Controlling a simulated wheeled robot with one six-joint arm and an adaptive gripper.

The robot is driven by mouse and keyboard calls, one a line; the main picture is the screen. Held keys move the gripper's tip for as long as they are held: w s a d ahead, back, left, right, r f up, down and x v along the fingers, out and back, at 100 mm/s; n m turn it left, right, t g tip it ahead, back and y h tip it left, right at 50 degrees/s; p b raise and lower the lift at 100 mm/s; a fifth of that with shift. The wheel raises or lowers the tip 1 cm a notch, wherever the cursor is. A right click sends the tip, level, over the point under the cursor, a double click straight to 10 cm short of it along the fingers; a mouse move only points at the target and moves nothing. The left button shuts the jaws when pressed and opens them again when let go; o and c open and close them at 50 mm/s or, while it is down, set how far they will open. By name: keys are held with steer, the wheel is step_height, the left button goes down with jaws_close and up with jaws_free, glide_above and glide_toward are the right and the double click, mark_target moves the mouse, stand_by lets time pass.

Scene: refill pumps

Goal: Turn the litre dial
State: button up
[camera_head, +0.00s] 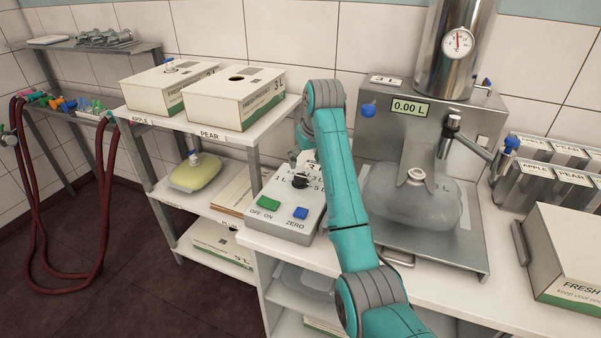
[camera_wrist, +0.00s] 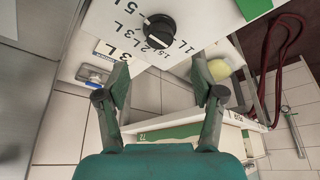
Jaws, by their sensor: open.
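The litre dial (camera_head: 299,180) is a black round knob on the sloping grey control box (camera_head: 283,213), with litre marks printed around it. In the wrist view the dial (camera_wrist: 159,32) is at the top centre, with a small white mark on its upper left side. I cannot tell for certain which litre mark it points to. My gripper (camera_wrist: 159,76) is open, with nothing between its fingers. The dial shows beyond the fingertips, apart from them. In the head view the gripper is mostly hidden behind my teal arm.
A green OFF/ON button (camera_head: 269,202) and a blue ZERO button (camera_head: 301,213) sit in front of the dial. The steel filling machine (camera_head: 400,130) stands to the right, its display (camera_head: 409,107) reading 0.00 L, with a clear bag (camera_head: 410,195) below. Cartons (camera_head: 236,97) stand on the left shelf.

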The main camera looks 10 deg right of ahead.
mark_target(302, 177)
steer(key=x, duration=0.9)
steer(key=c, duration=1.1)
steer(key=shift+c, duration=0.2)
steer(key=shift+d+n, duration=0.1)
steer(key=shift+n, duration=0.3)
steer(key=n+y, duration=0.1)
steer(key=n, duration=0.2)
steer(key=shift+d+n+g, duration=0.1)
steer(key=shift+n+g, duration=0.2)
steer(key=shift+g, duration=0.1)
steer(key=shift+w+n+g+y, duration=0.1)
steer(key=shift+n+g+y, duration=0.25)
steer(key=shift+n, duration=0.75)
steer(key=shift+n+g+y, duration=0.25)
steer(key=shift+n+y, duration=0.2)
steer(key=shift+n, duration=0.65)
steer(key=shift+d, duration=0.1)
